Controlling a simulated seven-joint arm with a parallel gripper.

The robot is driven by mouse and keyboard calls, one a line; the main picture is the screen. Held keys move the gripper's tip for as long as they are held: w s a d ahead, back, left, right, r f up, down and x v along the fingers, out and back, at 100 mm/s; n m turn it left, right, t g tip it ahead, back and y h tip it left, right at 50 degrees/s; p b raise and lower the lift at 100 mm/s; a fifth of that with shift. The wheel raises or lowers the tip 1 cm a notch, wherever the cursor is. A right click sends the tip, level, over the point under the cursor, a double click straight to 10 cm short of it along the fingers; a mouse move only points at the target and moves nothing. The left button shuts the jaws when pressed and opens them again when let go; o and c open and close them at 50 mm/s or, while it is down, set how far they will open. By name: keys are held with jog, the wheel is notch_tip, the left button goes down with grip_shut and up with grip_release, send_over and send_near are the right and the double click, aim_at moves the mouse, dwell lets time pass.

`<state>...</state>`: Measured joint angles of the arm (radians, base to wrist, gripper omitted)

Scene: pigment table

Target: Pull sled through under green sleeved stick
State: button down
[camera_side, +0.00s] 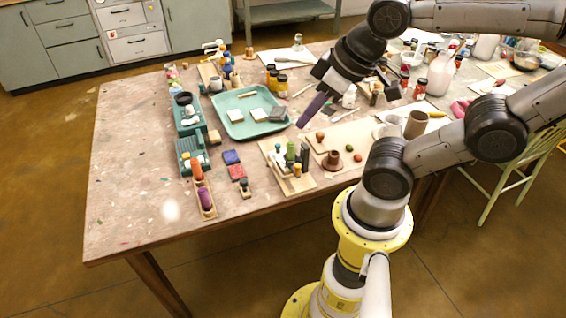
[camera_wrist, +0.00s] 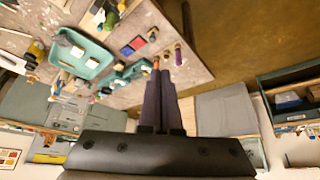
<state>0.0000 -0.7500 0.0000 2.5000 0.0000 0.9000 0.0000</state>
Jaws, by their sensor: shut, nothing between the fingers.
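My gripper (camera_side: 302,124) hangs above the table, its long purple fingers shut together and empty. The fingers also show in the wrist view (camera_wrist: 158,74). In the side view, a green upright stick (camera_side: 290,153) stands among other dark pegs on a wooden block (camera_side: 303,185), below and slightly left of the fingertips. I cannot tell for certain whether it is the green sleeved stick. A narrow wooden holder (camera_side: 210,213) with an orange piece and a purple piece lies near the left front edge. I cannot tell which thing is the sled.
A teal tray (camera_side: 222,100) with pale blocks lies left of my gripper. Two teal pieces (camera_side: 186,126) stand at the left. A blue block (camera_side: 231,157), a red block (camera_side: 237,172) and a stamp (camera_side: 245,189) lie between. The table's left front is bare. Bottles and jars crowd the right.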

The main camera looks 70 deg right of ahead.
jog(key=c, duration=1.1)
grip_release()
jog(key=shift+m, duration=0.3)
jog(key=o, duration=0.3)
jog(key=shift+w+r+m, duration=0.2)
jog(key=shift+r+m, duration=0.05)
jog(key=shift+m, duration=0.25)
jog(key=shift+o, duration=0.3)
jog(key=w+d+r+m, duration=0.2)
jog(key=w+m, duration=0.3)
jog(key=w, duration=0.1)
jog(key=shift+m, duration=0.3)
jog(key=m+g, duration=0.6)
jog(key=m, duration=0.5)
send_over(278, 144)
notch_tip(278, 144, down, 16)
notch_tip(278, 144, down, 13)
jog(key=shift+a+f, duration=0.1)
jog(key=shift+f, duration=0.1)
